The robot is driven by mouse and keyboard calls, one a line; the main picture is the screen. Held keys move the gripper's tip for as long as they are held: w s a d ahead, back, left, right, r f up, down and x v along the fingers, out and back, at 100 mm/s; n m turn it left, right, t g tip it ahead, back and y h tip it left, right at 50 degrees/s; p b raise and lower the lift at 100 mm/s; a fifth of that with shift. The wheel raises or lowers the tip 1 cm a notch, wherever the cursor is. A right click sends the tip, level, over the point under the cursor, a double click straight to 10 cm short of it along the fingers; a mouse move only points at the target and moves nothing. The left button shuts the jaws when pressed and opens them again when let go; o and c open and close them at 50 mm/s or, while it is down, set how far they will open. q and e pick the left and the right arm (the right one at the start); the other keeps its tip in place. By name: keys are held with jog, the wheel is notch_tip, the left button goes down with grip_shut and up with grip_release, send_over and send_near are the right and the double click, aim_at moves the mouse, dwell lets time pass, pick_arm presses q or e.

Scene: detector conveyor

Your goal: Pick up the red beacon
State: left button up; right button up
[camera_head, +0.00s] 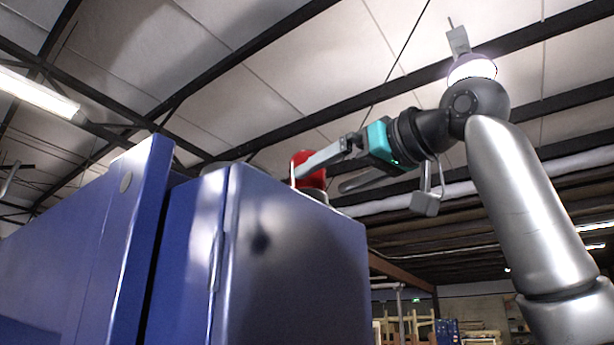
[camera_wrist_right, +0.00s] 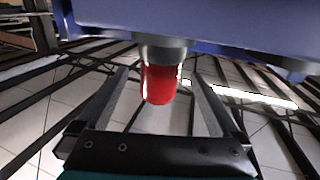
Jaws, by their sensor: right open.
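The red beacon (camera_head: 301,158) stands upright on a grey base on top of the blue cabinet (camera_head: 295,270), partly hidden behind a finger of my right gripper (camera_head: 318,177) in the head view. In the right wrist view the picture is upside down, and the beacon (camera_wrist_right: 159,84) hangs below the blue housing (camera_wrist_right: 200,25). My right gripper (camera_wrist_right: 158,80) is open, with one finger on each side of the beacon. A gap shows between the beacon and each finger in the wrist view. My left gripper is not in view.
A taller blue panel (camera_head: 125,215) stands left of the cabinet, with a narrow gap between them. A dark beamed ceiling with a lit lamp (camera_head: 40,97) is overhead. Open space surrounds my right arm. Shelving (camera_head: 405,325) stands far back at lower right.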

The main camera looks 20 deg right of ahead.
aim_at(307, 192)
jog(key=shift+w+a, duration=0.2)
jog(key=shift+w, duration=0.3)
jog(key=x, duration=0.1)
jog(key=p+x, duration=0.1)
jog(key=x, duration=0.1)
jog(key=p+x, duration=0.1)
jog(key=x, duration=0.1)
jog(key=shift+a+f, duration=0.1)
jog(key=shift+f, duration=0.2)
jog(key=shift+s, duration=0.1)
jog(key=shift+c, duration=1.1)
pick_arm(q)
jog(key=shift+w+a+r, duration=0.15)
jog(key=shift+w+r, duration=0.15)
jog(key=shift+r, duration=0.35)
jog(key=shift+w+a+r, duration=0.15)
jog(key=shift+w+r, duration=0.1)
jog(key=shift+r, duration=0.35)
pick_arm(e)
jog(key=c, duration=1.2)
